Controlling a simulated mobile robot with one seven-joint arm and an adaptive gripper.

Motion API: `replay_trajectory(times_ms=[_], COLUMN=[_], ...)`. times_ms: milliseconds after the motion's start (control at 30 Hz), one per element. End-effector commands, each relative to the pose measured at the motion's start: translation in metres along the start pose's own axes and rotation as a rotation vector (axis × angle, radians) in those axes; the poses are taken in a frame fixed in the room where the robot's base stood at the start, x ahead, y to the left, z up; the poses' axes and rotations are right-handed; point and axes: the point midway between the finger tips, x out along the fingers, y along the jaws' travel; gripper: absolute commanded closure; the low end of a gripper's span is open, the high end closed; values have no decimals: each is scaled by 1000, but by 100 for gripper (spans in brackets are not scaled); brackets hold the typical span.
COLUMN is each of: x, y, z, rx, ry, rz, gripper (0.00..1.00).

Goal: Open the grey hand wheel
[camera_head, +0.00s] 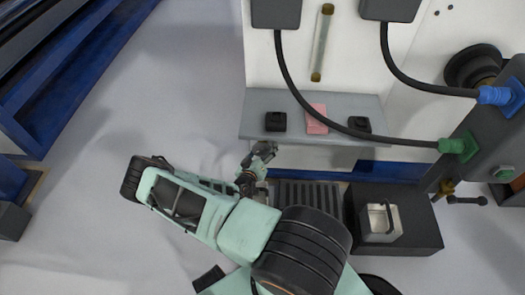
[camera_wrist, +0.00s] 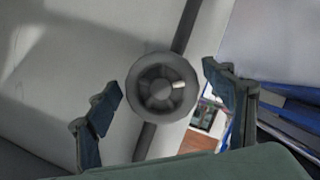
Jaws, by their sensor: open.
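The grey hand wheel (camera_wrist: 161,88) shows in the middle of the wrist view, round with a spoked centre, on a straight grey pipe (camera_wrist: 186,25). My gripper (camera_wrist: 161,78) is open, with one finger to the left of the wheel and one to the right. Gaps show between the wheel and both fingers, and nothing is held. How far the wheel lies beyond the fingertips is hard to tell. In the head view my gripper (camera_head: 264,151) is at the left front of a grey shelf; I cannot make out the wheel there.
The grey shelf (camera_head: 236,101) holds a pink block (camera_head: 316,119) and two small black objects (camera_head: 275,121) (camera_head: 359,124). Black cables (camera_head: 290,75) hang above it. A black box with a metal container (camera_head: 381,222) stands at right. Open floor (camera_head: 175,90) lies left.

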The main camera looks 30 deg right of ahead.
Motion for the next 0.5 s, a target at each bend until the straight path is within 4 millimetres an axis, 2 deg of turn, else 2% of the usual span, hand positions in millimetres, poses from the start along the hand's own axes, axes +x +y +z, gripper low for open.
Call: replay_trajectory(times_ms=[167, 500], x=[-24, -94], y=[-1, -1], z=[-1, -1], rx=[-1, 0], ry=[0, 0], rz=[-2, -3], gripper=[25, 25])
